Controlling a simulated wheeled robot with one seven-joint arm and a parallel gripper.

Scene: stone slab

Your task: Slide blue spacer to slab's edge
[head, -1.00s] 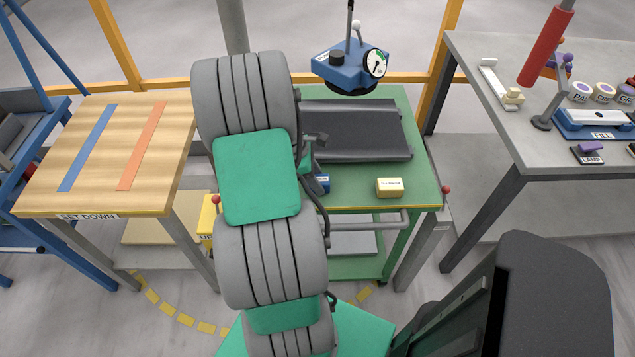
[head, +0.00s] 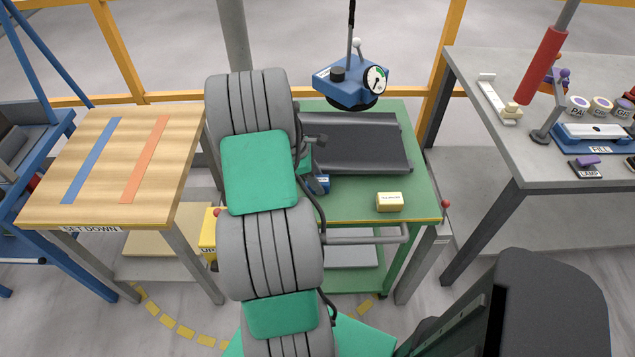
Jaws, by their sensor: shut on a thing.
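The small blue spacer (head: 322,184) shows beside my arm, at the front left of the green table. My gripper (head: 317,178) is mostly hidden behind my arm; its dark end comes down onto the blue spacer and is shut on it. I cannot tell whether the spacer touches the table top.
A cream block (head: 390,202) sits at the green table's (head: 418,195) front right. A blue device with a gauge (head: 350,80) hangs over the slab's back. A wooden table (head: 110,170) stands left, a grey bench (head: 490,130) right. The green top around the cream block is clear.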

